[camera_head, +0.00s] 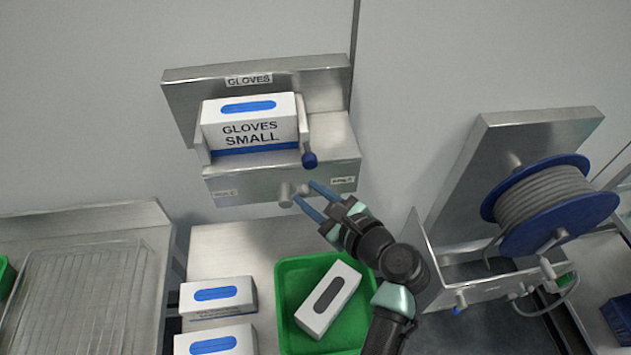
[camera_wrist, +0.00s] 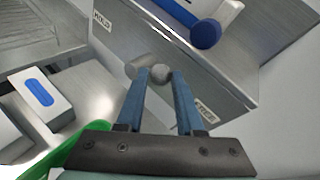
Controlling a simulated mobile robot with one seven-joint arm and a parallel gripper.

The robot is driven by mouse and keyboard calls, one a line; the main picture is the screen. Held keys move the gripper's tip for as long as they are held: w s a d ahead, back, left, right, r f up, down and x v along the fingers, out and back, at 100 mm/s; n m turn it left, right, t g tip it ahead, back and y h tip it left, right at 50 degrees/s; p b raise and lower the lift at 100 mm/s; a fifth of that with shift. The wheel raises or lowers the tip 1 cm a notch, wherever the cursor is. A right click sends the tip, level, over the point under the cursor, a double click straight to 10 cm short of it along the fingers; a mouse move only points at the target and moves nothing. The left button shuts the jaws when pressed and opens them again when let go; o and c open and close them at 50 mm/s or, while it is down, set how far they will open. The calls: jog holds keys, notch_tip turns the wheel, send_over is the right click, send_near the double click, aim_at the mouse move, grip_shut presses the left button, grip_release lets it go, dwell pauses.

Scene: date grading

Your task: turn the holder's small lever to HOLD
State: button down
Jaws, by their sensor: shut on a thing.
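The glove holder (camera_head: 228,184) is a steel wall bracket with a box marked GLOVES SMALL (camera_head: 249,122). Its small grey lever (camera_head: 286,195) sits low on the front face, between a left label and a right label (camera_head: 343,180). In the wrist view the left label (camera_wrist: 103,20) reads HOLD; the right label (camera_wrist: 205,111) seems to read FREE. The lever (camera_wrist: 140,66) has its rounded end toward the right label's side. My gripper (camera_head: 304,190) has its blue fingers on either side of that end, shut on it; the wrist view shows my gripper (camera_wrist: 161,75) there too.
A blue-knobbed arm (camera_head: 309,160) stands at the holder's right, above my fingers. Below are a green crate (camera_head: 283,300) with a white box and more glove boxes (camera_head: 218,312). A hose reel (camera_head: 545,200) is at right, a wire rack (camera_head: 80,295) at left.

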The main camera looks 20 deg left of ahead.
jog(key=s+a+r+n+t+h+p, duration=0.2)
jog(key=a+n+h+p, duration=0.4)
jog(key=n+h+p, duration=0.15)
jog(key=s+a+f+n+t+h+b, duration=0.2)
jog(key=f+n+t+h+b, duration=0.3)
jog(key=b, duration=2.5)
jog(key=a+n+t+h, duration=0.1)
jog(key=n+h, duration=0.1)
jog(key=n, duration=0.2)
jog(key=shift+a+f+n+t+b, duration=0.3)
jog(key=shift+a+n, duration=0.05)
jog(key=shift+r, duration=0.1)
